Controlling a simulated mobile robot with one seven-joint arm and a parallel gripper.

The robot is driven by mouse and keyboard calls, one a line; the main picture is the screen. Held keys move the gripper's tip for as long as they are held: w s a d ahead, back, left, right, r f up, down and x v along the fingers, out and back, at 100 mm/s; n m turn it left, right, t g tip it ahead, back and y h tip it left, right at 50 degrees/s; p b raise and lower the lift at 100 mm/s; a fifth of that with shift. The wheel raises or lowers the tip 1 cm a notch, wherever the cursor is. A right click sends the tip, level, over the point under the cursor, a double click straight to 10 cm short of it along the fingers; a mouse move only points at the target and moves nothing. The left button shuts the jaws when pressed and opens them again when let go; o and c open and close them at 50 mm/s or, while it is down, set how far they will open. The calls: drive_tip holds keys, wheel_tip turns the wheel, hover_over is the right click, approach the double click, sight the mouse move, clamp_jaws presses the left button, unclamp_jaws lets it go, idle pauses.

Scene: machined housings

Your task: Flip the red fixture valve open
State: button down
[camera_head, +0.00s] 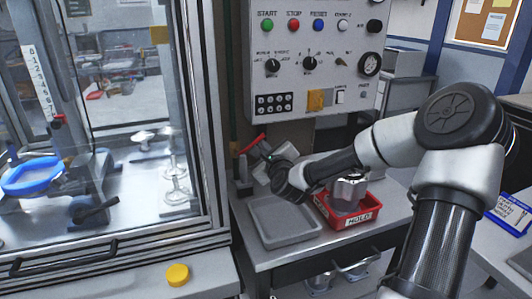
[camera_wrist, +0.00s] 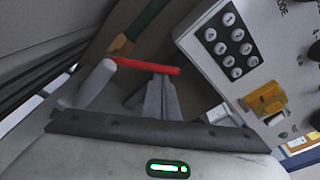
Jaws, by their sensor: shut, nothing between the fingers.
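The red fixture valve handle (camera_head: 252,143) is a slim red lever on a grey post (camera_head: 243,168), at the back left corner of the bench in the head view. It slants up to the right there. In the wrist view the red lever (camera_wrist: 140,66) runs across the upper middle. My gripper (camera_head: 261,150) is just right of the valve. In the wrist view my gripper (camera_wrist: 160,80) is shut and empty, its fingertips at the lever's right part. I cannot tell whether they touch it. The valve's base is partly hidden.
A grey tray (camera_head: 284,239) and a red bin (camera_head: 362,224) marked HOLD, with a metal housing (camera_head: 348,192) in it, stand on the bench below my arm. A control panel (camera_head: 315,45) is behind. A glass-walled enclosure (camera_head: 213,150) is close on the left.

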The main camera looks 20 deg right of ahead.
drive_tip(key=shift+a+r+n+h, duration=0.3)
drive_tip(key=shift+a+r+n, duration=1.15)
drive_tip(key=shift+r+n, duration=0.2)
drive_tip(key=shift+a+r, duration=0.1)
